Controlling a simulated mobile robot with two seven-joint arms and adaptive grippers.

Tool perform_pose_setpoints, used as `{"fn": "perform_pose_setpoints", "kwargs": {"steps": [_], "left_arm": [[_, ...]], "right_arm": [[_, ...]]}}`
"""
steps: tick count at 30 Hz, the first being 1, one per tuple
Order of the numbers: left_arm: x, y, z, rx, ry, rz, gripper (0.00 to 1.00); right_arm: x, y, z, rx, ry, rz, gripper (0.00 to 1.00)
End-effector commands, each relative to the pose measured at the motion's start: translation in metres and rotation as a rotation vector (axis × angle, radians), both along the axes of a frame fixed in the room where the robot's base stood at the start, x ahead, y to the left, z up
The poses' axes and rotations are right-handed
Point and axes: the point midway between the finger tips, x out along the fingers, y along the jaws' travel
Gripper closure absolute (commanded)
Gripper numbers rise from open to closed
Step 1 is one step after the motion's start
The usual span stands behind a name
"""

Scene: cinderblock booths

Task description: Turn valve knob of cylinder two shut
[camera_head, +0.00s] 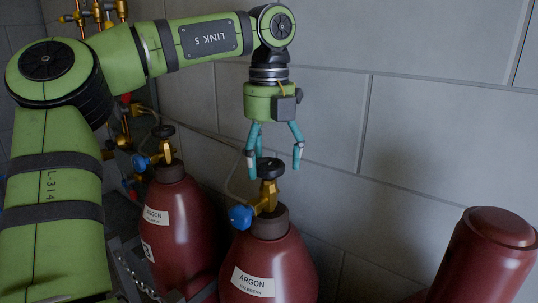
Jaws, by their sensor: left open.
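Two dark red cylinders with ARGON labels stand by the wall, a nearer one (268,262) in the middle and one (180,225) further back to its left. I cannot tell which is cylinder two. The nearer one has a black valve knob (269,167) on top of a brass valve, with a blue part at its side. The left cylinder has a black knob (163,132) too. My left gripper (275,172) points down, open, its teal fingers just above and around the nearer knob. I cannot tell whether they touch it. My right gripper is not in view.
A grey block wall (430,130) stands close behind the cylinders. A capped dark red cylinder (490,255) is at the lower right. Brass and copper pipework (100,15) is at the upper left. A chain (128,275) hangs at the lower left.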

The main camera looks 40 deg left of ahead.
Motion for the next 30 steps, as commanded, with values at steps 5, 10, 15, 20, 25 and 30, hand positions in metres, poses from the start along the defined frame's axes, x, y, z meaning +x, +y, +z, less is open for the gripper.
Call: {"fn": "perform_pose_setpoints", "kwargs": {"steps": [5, 10, 15, 20, 25, 30], "left_arm": [[0.0000, 0.0001, -0.0004, 0.000, 0.000, 0.000, 0.19], [0.0000, 0.0001, -0.0003, 0.000, 0.000, 0.000, 0.75], [0.0000, 0.0003, -0.0006, 0.000, 0.001, -0.001, 0.75], [0.0000, 0.0001, -0.0006, 0.002, 0.003, -0.084, 0.75], [0.0002, 0.0000, -0.0007, 0.001, 0.001, -0.259, 0.75], [0.0001, 0.0000, -0.0011, 0.000, 0.003, -0.367, 0.75]], "right_arm": [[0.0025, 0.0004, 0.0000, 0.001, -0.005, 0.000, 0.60], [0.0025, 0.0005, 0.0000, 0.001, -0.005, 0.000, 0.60], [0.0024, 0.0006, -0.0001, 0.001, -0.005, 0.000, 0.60], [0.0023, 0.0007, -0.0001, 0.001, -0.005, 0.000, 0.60], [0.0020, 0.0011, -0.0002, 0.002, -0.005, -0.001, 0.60], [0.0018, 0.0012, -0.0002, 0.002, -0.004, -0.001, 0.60]]}}
